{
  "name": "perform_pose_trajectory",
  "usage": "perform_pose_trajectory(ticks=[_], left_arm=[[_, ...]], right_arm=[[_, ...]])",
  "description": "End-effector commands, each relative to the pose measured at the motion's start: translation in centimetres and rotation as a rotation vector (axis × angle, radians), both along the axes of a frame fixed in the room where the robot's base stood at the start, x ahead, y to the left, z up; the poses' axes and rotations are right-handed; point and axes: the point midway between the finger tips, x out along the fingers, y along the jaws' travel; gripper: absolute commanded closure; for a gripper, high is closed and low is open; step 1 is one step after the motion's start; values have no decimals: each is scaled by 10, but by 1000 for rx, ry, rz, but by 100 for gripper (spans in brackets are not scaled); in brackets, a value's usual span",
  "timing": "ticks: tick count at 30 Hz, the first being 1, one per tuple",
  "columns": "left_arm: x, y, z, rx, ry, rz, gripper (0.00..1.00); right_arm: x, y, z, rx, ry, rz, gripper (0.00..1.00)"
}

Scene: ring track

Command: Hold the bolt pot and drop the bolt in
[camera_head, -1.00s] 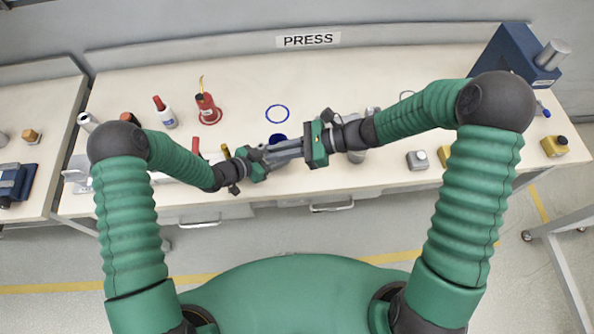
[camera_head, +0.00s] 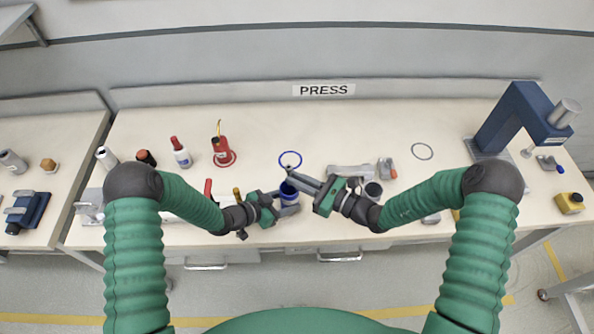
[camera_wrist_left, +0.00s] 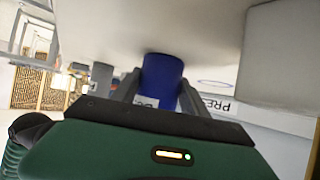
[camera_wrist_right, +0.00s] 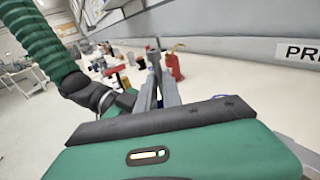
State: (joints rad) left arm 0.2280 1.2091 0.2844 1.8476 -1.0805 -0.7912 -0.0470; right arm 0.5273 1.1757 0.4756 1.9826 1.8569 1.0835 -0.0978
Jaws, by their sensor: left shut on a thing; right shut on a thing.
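A small dark piece, apparently the bolt (camera_head: 289,169), shows at those fingertips. The right wrist view shows the fingers (camera_wrist_right: 156,75) close together; the bolt is too small to make out clearly. The pot's inside is mostly hidden.
A blue ring mark (camera_head: 290,159) lies on the bench behind the pot. A grey ring mark (camera_head: 422,151) and a blue press (camera_head: 512,125) are to the right.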

Motion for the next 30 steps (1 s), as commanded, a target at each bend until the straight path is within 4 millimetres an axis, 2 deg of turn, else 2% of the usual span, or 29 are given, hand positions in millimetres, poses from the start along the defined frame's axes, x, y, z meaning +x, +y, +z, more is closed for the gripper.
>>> perform_pose_trajectory(ticks=[3, 7, 18, 19, 24, 30], left_arm=[[0, 0, 0, 1, 1, -1, 71], [0, 0, 0, 1, 1, -1, 71], [-1, 0, 0, 1, 1, -1, 71], [-1, 0, 0, 1, 1, -1, 71], [0, 0, 0, 1, 1, -1, 71], [0, 0, 0, 1, 1, -1, 71]], right_arm=[[0, 1, -17, 1, 1, 1, 100], [0, 1, -29, 1, 0, 0, 100], [0, 0, -36, 0, 0, 1, 100], [0, 0, -36, 0, 0, 1, 89], [0, 0, -36, 0, 0, 1, 66], [0, 0, -36, 0, 0, 1, 65]])
